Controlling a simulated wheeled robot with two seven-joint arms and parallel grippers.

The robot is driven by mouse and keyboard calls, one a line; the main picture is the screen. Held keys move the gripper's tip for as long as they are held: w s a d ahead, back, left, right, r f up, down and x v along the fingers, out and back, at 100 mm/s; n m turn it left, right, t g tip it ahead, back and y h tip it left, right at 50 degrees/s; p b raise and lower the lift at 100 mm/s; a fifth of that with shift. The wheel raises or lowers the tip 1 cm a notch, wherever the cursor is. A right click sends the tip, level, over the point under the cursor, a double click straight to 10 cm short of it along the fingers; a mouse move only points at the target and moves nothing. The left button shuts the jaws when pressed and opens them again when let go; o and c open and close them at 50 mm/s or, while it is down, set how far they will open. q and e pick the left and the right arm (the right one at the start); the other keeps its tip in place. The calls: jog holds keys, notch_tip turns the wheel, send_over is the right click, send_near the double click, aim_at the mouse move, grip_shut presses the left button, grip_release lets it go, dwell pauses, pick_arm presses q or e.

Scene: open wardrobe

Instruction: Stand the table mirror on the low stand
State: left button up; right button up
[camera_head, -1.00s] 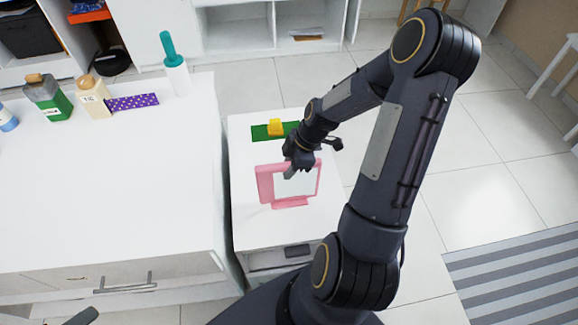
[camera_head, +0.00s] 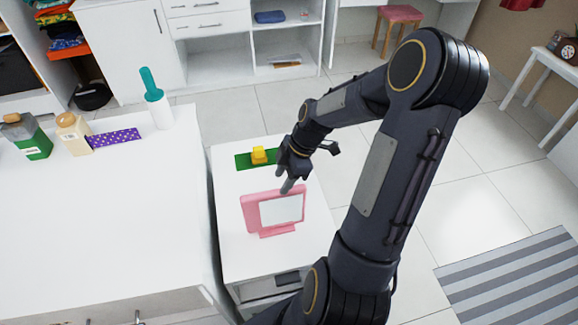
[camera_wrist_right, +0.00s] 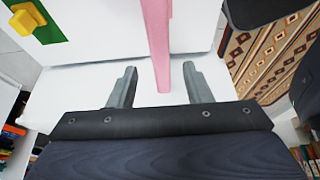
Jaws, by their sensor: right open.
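The pink-framed table mirror (camera_head: 281,209) stands upright on the low white stand (camera_head: 232,245), its foot on the top surface and its glass facing the front. My right gripper (camera_head: 288,187) is at the mirror's top edge and is open. In the right wrist view, the open fingers of my right gripper (camera_wrist_right: 158,88) lie either side of the end of the pink mirror frame (camera_wrist_right: 158,40), which is nearer the right finger. My left gripper is not in view.
A yellow block (camera_head: 259,155) sits on a green mat (camera_head: 243,161) behind the mirror on the stand. The taller white counter (camera_head: 90,220) at left carries bottles, a purple patterned strip (camera_head: 114,137) and a teal-handled brush (camera_head: 156,98). Open floor lies to the right.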

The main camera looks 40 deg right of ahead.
jog(key=v, duration=0.4)
jog(key=shift+a+r, duration=0.1)
jog(key=shift+r, duration=0.2)
jog(key=s+a+r+m+t, duration=0.1)
jog(key=s+a+r+m, duration=0.4)
jog(key=s+a+m, duration=0.1)
jog(key=s+a+r+m+t, duration=0.2)
jog(key=s+a+r+m, duration=0.3)
jog(key=a, duration=0.5)
jog(key=s+m, duration=0.2)
jog(key=m, duration=0.1)
jog(key=shift+s, duration=0.25)
notch_tip(320, 180, up, 4)
jog(key=p, duration=0.4)
jog(key=shift+f, duration=0.1)
